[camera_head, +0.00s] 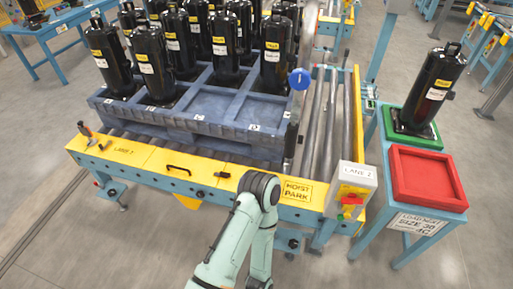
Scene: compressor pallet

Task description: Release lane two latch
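A small lever with an orange grip (85,130) stands at the left end of the yellow front rail (150,158), near a label that seems to read LANE 2; it may be the latch. A pale green arm of mine bends in front of the rail. Neither gripper shows.
A blue pallet (190,122) with several black compressors stands on the rollers; one front-right pocket is empty. A dark upright with a blue disc (300,78) rises beside it. Right, a side table holds a red tray (428,175) and a compressor (428,90) on a green tray (410,128).

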